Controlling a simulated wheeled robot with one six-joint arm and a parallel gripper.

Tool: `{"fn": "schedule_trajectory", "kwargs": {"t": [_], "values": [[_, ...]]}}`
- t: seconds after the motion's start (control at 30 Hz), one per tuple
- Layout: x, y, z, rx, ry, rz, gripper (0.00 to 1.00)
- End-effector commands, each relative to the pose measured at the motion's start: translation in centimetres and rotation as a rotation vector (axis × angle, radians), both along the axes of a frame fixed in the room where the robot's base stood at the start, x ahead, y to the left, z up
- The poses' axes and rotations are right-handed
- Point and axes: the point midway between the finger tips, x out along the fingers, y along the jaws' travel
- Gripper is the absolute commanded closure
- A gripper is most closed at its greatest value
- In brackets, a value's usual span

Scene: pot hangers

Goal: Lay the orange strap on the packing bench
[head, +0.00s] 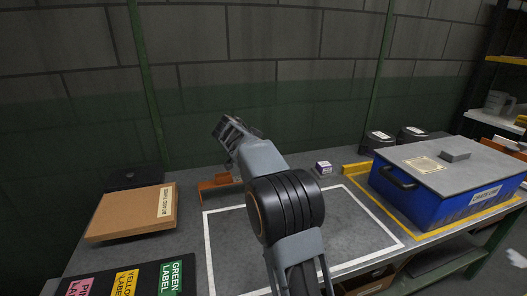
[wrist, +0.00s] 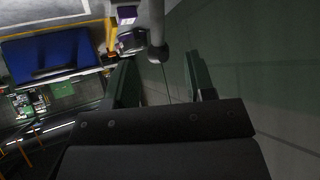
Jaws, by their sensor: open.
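The packing bench (head: 360,242) runs across the head view, with a white outlined square on its grey top. My gripper (head: 228,128) is raised above the back of the bench, in front of the wall. In the wrist view my gripper (wrist: 163,82) has its two fingers spread, with nothing seen between them. An orange-brown piece (head: 213,184) stands on the bench, partly behind my arm; I cannot tell whether it is the strap. No orange strap shows clearly in either view. My arm hides part of the square.
A blue crate (head: 424,206) with a grey lid stands right, inside a yellow outline. A cardboard box (head: 130,212) lies left, near the label board (head: 150,278). A small purple box (head: 323,168) and dark round containers (head: 378,139) stand at the back. The square's visible part is clear.

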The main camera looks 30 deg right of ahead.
Motion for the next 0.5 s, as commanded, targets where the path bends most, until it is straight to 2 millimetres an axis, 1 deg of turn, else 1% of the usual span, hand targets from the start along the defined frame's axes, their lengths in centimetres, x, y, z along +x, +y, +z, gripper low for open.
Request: {"fn": "schedule_trajectory", "kwargs": {"t": [0.03, 0.3, 0.5], "values": [[-0.3, 0.8, 0.8, 0.0, -0.004, 0.002, 0.5], [-1.9, 4.9, 4.3, 0.001, -0.003, 0.004, 0.5], [-2.8, 7.0, 6.2, 0.001, -0.003, 0.002, 0.5]]}}
